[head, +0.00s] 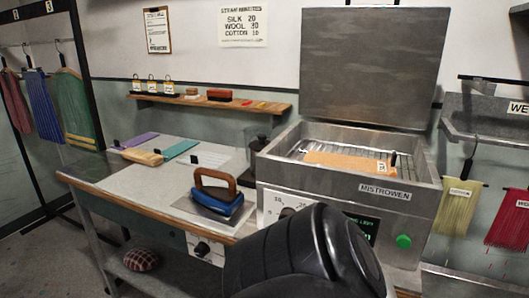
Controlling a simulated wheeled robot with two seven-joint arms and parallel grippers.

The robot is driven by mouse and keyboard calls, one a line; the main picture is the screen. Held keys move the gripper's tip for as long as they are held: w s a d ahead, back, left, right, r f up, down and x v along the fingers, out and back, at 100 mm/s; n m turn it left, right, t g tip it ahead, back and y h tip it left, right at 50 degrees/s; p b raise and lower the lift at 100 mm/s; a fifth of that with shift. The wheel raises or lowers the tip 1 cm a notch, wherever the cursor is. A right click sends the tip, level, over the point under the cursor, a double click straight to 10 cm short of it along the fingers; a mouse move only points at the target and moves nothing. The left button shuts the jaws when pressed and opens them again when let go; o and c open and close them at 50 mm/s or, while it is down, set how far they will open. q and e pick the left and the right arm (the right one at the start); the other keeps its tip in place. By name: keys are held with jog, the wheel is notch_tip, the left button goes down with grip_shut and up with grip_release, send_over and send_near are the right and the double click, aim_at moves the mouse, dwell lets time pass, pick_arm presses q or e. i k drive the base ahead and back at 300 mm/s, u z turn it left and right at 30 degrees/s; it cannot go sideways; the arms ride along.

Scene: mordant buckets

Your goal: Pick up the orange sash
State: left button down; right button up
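The orange sash (345,160) lies flat and folded on a wire rack inside the open metal steamer (330,206) labelled MISTROWEN. A small white tag (382,167) and a small black upright piece (393,158) show at its right end. The steamer's front wall stands just below it in the picture. Neither of my grippers shows. A black rounded part of my own arm fills the bottom centre and covers part of the steamer's front.
The steamer's lid (368,65) stands open behind it. On the table, an iron (218,200) sits left of the steamer, with folded cloths in tan (142,156), purple (140,140) and teal (180,149) further back. A shelf (210,103) holds small items. Hanging yarns flank both sides.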

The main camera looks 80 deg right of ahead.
aim_at(365, 164)
jog(key=k, duration=0.6)
jog(key=z, duration=0.95)
